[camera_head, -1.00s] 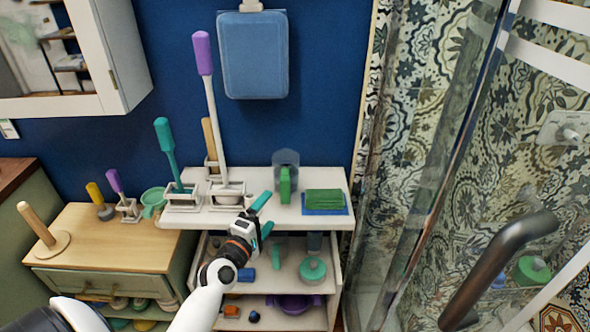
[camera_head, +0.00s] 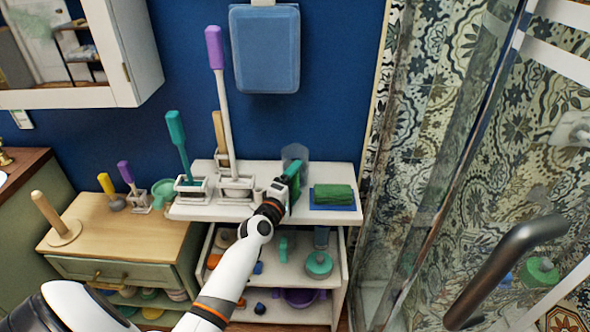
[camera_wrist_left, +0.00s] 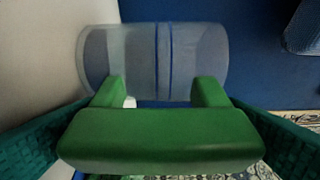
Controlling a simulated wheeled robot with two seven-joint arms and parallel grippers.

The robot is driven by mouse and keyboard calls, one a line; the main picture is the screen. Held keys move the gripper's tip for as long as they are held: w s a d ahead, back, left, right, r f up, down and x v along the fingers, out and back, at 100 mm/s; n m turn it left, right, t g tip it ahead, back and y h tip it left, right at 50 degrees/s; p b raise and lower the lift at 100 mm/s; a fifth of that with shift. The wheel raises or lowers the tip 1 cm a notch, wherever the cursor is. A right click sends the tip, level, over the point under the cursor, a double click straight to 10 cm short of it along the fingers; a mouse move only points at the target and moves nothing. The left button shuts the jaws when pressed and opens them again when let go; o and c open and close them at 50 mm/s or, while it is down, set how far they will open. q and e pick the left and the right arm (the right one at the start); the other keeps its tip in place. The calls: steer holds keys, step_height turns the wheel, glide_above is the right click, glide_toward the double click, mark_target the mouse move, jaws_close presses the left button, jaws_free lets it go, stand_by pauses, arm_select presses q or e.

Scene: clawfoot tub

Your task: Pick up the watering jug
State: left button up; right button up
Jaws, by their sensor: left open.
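The watering jug (camera_head: 297,154) has a clear bluish body and a green handle. It stands on the white shelf top against the blue wall, partly hidden behind my gripper. My left gripper (camera_head: 291,172) is at the jug's handle, with its teal fingers open. In the left wrist view, the green handle (camera_wrist_left: 160,140) lies between the two spread fingers, close to the camera, and the clear body (camera_wrist_left: 190,62) is beyond it. I cannot tell whether either finger touches the handle. My right gripper is not in view.
A folded green cloth (camera_head: 333,194) lies just right of the jug on a blue one. Left of it stand a purple-handled brush (camera_head: 222,100) and a teal-handled brush (camera_head: 177,140) in holders. A glass shower panel (camera_head: 440,160) is at the right.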

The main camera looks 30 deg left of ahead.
mark_target(295, 157)
arm_select(q)
steer(key=c, duration=1.6)
steer(key=shift+o, duration=0.2)
steer(key=shift+r, duration=0.15)
step_height(295, 157, up, 8)
steer(key=p, duration=0.3)
steer(key=shift+r, duration=0.25)
steer(key=shift+r+p, duration=0.3)
steer(key=shift+r, duration=0.4)
steer(key=o, duration=1.1)
steer(key=c, duration=1.1)
